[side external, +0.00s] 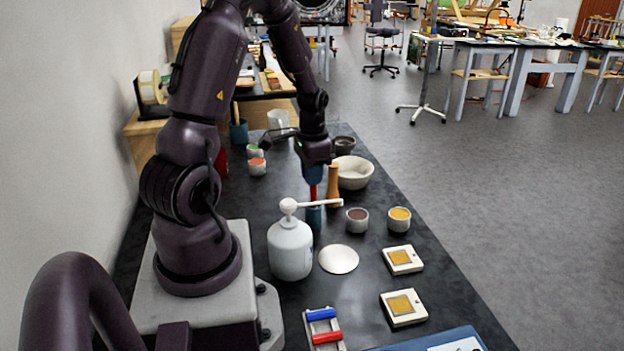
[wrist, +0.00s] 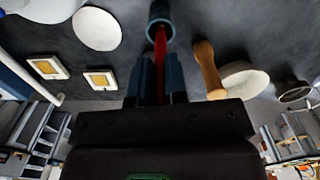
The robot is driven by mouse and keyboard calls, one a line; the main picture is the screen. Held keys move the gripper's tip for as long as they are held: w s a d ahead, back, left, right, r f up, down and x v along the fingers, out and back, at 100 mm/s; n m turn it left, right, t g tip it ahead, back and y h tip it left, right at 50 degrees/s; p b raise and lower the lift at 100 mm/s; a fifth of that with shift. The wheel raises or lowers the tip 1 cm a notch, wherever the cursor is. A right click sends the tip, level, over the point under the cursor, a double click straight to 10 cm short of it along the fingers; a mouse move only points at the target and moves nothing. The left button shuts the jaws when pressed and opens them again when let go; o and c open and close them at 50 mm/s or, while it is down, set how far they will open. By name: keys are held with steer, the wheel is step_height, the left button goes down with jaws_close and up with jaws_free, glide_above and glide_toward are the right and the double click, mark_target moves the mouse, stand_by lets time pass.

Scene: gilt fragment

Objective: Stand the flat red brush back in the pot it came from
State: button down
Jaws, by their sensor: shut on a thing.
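My gripper (side external: 314,176) points down over the table and is shut on the red brush (side external: 313,192). In the wrist view the red brush (wrist: 160,45) runs out between the two blue fingers (wrist: 161,75). A blue-teal pot (side external: 314,217) stands directly below, partly hidden by the pump bottle's spout. In the wrist view the brush's far end meets the mouth of this pot (wrist: 160,14). I cannot tell how far inside it is. The brush looks about upright. Its bristles are not visible.
A white pump bottle (side external: 290,250) stands close in front. A wooden pestle-like handle (side external: 334,188) and pale bowl (side external: 355,173) are close on the right. Small brown (side external: 357,220) and yellow (side external: 399,218) pots stand farther right. Another teal pot (side external: 239,132) is at the back left.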

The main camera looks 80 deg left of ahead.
steer(key=shift+f, duration=0.7)
steer(key=c, duration=1.1)
jaws_free()
steer(key=shift+f, duration=0.1)
steer(key=shift+c, duration=0.2)
step_height(320, 180, up, 12)
steer(key=shift+w+r, duration=0.1)
steer(key=w+d+r+m+t+y, duration=0.1)
steer(key=w+d+r+t, duration=0.15)
steer(key=d+r, duration=0.65)
steer(key=s+d+r+t, duration=0.1)
steer(key=s+d, duration=0.1)
steer(key=d, duration=0.6)
steer(key=s+d+r+m+t+h, duration=0.1)
steer(key=s+d+t, duration=0.1)
steer(key=d, duration=0.7)
steer(key=shift+s, duration=0.85)
